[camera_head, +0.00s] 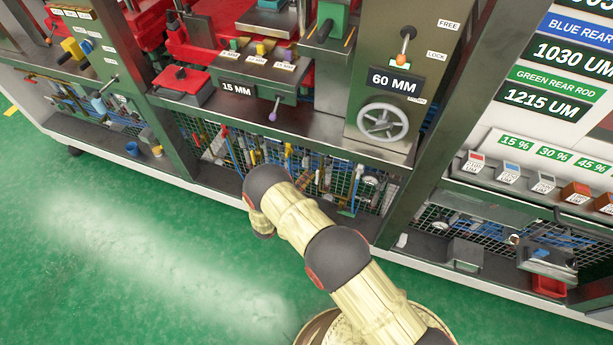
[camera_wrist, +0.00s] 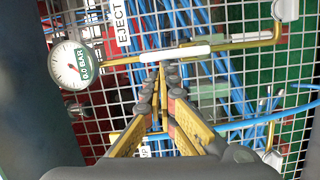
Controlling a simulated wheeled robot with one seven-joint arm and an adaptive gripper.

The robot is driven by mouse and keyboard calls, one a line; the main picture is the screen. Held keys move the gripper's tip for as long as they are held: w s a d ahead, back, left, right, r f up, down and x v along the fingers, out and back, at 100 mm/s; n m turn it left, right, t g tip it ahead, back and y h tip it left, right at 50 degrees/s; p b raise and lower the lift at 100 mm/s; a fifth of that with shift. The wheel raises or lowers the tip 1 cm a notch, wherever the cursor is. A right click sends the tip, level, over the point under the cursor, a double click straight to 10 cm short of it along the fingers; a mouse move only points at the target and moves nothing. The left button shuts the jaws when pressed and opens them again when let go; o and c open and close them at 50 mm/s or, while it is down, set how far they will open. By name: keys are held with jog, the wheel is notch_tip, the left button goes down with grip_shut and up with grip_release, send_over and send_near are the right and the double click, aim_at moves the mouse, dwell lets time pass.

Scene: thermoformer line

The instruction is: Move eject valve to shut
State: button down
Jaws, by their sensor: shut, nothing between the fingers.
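In the wrist view, the EJECT label (camera_wrist: 121,22) hangs on a wire mesh. Just below it a white bar (camera_wrist: 162,53), seemingly the eject valve's handle, lies nearly level across a thin yellow pipe (camera_wrist: 228,45). My gripper (camera_wrist: 164,72) is shut and empty, its fingertips together just below the white bar in the picture. I cannot tell whether they touch it. A round gauge marked BAR (camera_wrist: 75,65) sits at the left end of the pipe. In the head view my arm hides the gripper and the eject valve.
Blue hoses (camera_wrist: 200,60) run behind the mesh. A second, partly hidden label (camera_wrist: 145,151) and a lower yellow pipe lie near the fingers. In the head view, a handwheel (camera_head: 383,123) stands above the mesh bay, and green floor (camera_head: 130,240) is clear at left.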

jog(key=shift+d+r+m, duration=0.15)
jog(key=shift+d+m, duration=0.05)
jog(key=shift+m, duration=0.2)
jog(key=s+d+f+m+y, duration=0.2)
jog(key=d+m, duration=0.6)
jog(key=m, duration=0.4)
jog(key=s+y, duration=0.1)
jog(key=y, duration=0.1)
jog(key=shift+g+y+p, duration=0.3)
jog(key=shift+d+f, duration=0.1)
jog(key=shift+f, duration=0.15)
dwell(0.5)
